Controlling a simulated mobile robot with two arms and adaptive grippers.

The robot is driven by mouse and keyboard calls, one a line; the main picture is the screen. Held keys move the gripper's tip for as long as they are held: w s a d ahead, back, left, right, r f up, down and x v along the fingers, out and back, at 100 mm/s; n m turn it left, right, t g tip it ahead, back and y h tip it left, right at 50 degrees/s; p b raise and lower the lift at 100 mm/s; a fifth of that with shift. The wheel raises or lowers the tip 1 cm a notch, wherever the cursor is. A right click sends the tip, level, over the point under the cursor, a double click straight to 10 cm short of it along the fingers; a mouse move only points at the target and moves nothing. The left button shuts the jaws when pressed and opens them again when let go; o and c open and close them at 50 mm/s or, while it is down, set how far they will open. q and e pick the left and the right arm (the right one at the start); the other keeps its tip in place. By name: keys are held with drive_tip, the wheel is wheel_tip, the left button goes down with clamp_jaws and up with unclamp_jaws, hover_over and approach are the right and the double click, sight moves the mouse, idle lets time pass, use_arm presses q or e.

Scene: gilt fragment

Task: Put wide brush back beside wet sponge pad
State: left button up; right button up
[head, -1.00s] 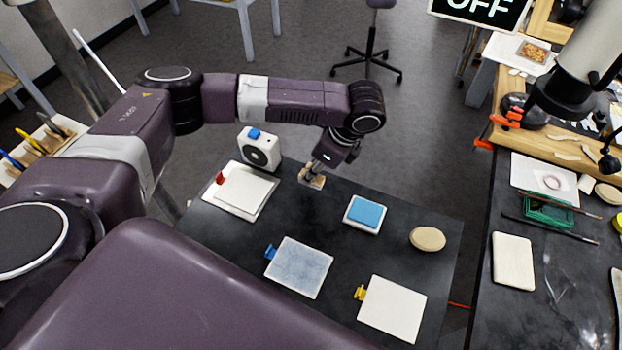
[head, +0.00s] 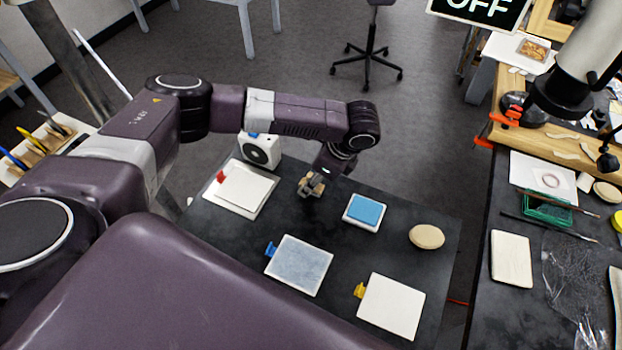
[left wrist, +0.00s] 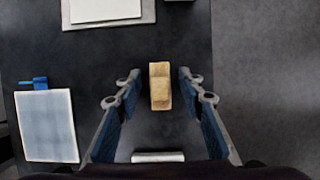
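The wide brush shows as a light wooden block (left wrist: 160,87) in the left wrist view, lying on the dark table. My left gripper (left wrist: 158,78) is open, with one finger on each side of the block and gaps between. In the head view the gripper (head: 312,187) is over the block, which it mostly hides. The wet sponge pad, a blue sponge (head: 366,210) on a white tray (head: 361,227), sits to the right of the gripper. A white edge (left wrist: 158,156) at the bottom of the wrist view appears to be this tray. My right gripper is not in view.
White pads with a red tab (head: 220,176), blue tab (head: 270,249) and yellow tab (head: 359,291) lie around the table. A white boxy device (head: 259,151) stands behind, and an oval tan piece (head: 427,237) lies right. Bare table separates them.

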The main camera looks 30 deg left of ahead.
use_arm(q)
drive_tip(key=b+v, duration=0.2)
drive_tip(key=v, duration=1)
drive_tip(key=shift+r+b, duration=0.2)
drive_tip(key=shift+b, duration=0.2)
